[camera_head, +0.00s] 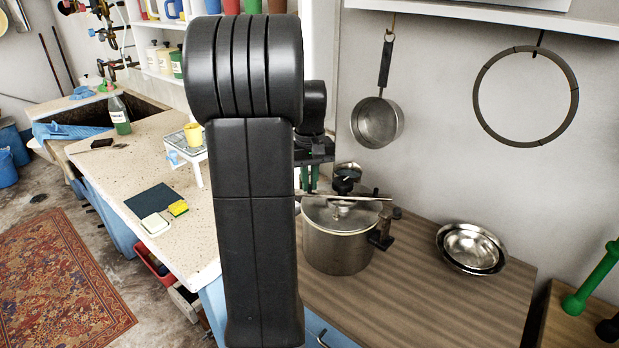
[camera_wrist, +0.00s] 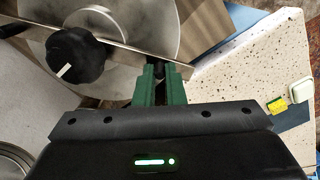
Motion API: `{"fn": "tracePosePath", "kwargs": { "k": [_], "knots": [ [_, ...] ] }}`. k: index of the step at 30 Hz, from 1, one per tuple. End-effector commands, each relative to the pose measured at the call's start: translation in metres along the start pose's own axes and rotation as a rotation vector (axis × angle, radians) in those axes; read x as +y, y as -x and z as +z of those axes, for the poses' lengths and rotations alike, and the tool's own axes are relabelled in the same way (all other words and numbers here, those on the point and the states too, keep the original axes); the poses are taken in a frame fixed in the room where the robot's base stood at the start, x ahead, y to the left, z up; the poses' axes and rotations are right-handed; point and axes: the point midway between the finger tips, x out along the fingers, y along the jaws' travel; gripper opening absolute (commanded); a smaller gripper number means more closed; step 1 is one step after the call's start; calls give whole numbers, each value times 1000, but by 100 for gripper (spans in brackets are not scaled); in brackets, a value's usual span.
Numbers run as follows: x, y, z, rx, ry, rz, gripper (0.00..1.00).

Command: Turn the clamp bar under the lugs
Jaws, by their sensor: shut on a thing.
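A steel pot (camera_head: 336,250) stands on the wooden worktop with a lid on it. The clamp bar (camera_head: 355,198) lies across the lid, with a black knob (camera_head: 344,186) at its middle and an upright peg near its right end. In the wrist view the bar (camera_wrist: 122,47) runs from upper left to my gripper, past the knob (camera_wrist: 76,56). My gripper (camera_wrist: 164,72) has its green fingers shut on a dark peg at the bar's near end. A dark lug (camera_head: 397,213) shows at the pot's right, close to the bar's right end. My arm hides the pot's left side.
Steel bowls (camera_head: 472,248) sit on the worktop (camera_head: 440,300) right of the pot. A saucepan (camera_head: 377,122) and a ring (camera_head: 480,95) hang on the wall behind. The stone counter (camera_head: 190,240) at left holds a sponge (camera_head: 178,208). The worktop's front right is clear.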

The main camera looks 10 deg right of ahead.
Motion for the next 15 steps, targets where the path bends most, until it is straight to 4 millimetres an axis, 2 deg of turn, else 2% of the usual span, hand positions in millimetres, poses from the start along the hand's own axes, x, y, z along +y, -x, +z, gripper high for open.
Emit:
{"fn": "tracePosePath", "kwargs": {
  "k": [1,15],
  "knots": [
    [2,4,-4,-2,-42,-1,0],
    [21,3,-30,0,-443,0,0]
  ]
}}
